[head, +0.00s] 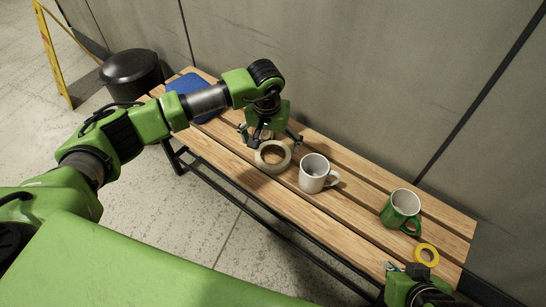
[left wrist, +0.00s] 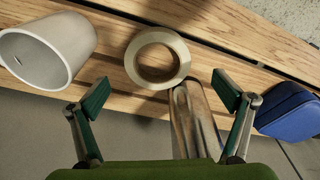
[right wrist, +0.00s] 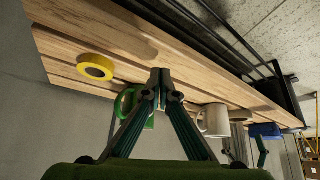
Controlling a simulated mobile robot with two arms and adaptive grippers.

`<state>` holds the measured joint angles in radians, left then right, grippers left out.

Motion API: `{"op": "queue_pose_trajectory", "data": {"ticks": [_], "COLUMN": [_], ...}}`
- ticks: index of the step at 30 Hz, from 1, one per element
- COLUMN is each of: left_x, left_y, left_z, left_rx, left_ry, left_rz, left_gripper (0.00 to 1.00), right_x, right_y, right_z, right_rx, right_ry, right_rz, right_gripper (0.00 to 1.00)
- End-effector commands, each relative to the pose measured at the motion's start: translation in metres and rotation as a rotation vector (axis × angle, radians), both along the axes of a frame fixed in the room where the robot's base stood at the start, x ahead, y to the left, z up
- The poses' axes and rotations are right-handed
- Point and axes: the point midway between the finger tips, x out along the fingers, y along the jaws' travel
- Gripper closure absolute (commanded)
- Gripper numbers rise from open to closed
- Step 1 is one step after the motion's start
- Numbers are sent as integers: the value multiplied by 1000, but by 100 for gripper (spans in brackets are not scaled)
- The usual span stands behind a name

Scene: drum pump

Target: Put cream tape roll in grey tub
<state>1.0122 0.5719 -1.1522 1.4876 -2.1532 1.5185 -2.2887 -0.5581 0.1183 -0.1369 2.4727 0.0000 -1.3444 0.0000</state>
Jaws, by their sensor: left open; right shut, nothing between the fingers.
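The cream tape roll (head: 273,171) lies flat on the wooden bench, left of the white mug. It also shows in the left wrist view (left wrist: 130,58), just beyond the fingertips. My left gripper (head: 268,137) is open above the bench behind the roll, with nothing held. A shiny grey-brown cylindrical thing (left wrist: 196,120) stands between and below its fingers; in the head view it is mostly hidden behind the gripper. I cannot identify a grey tub for certain. My right gripper (right wrist: 160,75) is shut and empty at the bench's near right end.
A white mug (head: 313,175) stands right of the roll. A green mug (head: 401,210) and a yellow tape roll (head: 427,247) are near my right gripper. A blue object (head: 185,83) lies at the bench's left end. A black round bin (head: 132,75) stands beyond; a wall runs behind.

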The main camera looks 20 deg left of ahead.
Motion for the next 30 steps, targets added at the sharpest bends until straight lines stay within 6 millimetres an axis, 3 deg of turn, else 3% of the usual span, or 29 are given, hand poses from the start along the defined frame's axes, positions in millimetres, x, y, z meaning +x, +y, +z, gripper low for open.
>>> {"op": "queue_pose_trajectory", "data": {"ticks": [5, 15, 25, 30], "left_x": [2, 10, 10, 10], "left_y": [-3, -4, -4, -4], "left_z": [-14, -48, -51, -51], "left_rx": [-2, -2, -2, -2], "left_ry": [2, 0, 0, 0], "left_rz": [-1, 1, 0, 0], "left_gripper": [5, 5, 5, 48], "right_x": [17, 63, 67, 67], "right_y": [6, 22, 23, 23], "right_z": [6, 38, 43, 43], "right_rx": [17, 66, 72, 72], "right_ry": [-76, -307, -332, -332], "right_rz": [6, 23, 25, 25], "right_gripper": [100, 100, 100, 100]}}
